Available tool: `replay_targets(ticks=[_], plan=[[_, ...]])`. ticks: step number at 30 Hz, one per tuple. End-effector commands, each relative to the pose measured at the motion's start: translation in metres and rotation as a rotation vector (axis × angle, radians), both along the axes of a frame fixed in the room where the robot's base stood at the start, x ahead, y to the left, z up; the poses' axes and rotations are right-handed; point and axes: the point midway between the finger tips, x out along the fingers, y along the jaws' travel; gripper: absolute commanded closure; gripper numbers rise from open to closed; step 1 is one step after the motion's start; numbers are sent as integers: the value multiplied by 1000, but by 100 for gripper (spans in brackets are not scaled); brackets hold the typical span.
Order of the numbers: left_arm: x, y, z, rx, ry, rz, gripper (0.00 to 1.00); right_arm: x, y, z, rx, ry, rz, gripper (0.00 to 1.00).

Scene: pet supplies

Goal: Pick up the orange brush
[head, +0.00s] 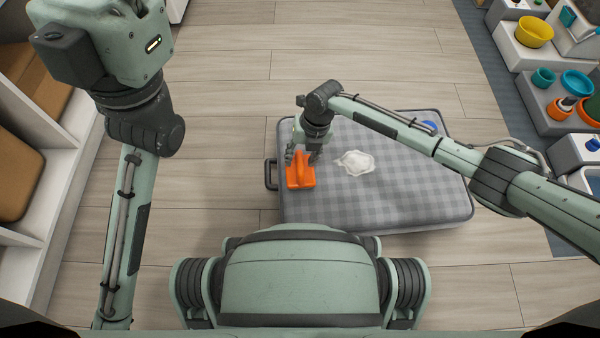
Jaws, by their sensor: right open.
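The orange brush (300,177) lies near the left edge of a grey checked pet bed (400,205) on the floor. My right gripper (303,158) is directly over the brush, pointing down, with its fingers at the brush's upper part. It is open, and I cannot tell whether the fingers touch the brush. My left arm runs up the left side of the view, and its gripper is not in view.
A white crumpled thing (356,162) lies on the bed right of the brush. A blue item (430,126) sits at the bed's far right, partly behind my right arm. Shelves (40,130) stand at left; stands with bowls (577,82) stand at right. Wooden floor is clear around the bed.

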Motion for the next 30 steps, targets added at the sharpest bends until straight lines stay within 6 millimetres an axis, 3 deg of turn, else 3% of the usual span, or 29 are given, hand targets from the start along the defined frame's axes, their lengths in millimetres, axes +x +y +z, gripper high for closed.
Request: replay_targets(ticks=[3, 11, 21, 30], plan=[[0, -1, 0, 9, -12, 1, 34, -1, 3, -12, 1, 1, 1, 58], [1, -1, 1, 11, -12, 1, 34, -1, 4, -13, 1, 0, 1, 58], [1, -1, 1, 12, -13, 1, 34, -1, 3, -13, 1, 0, 0, 100], [1, -1, 1, 12, -13, 1, 34, 0, 4, -12, 1, -1, 0, 100]])
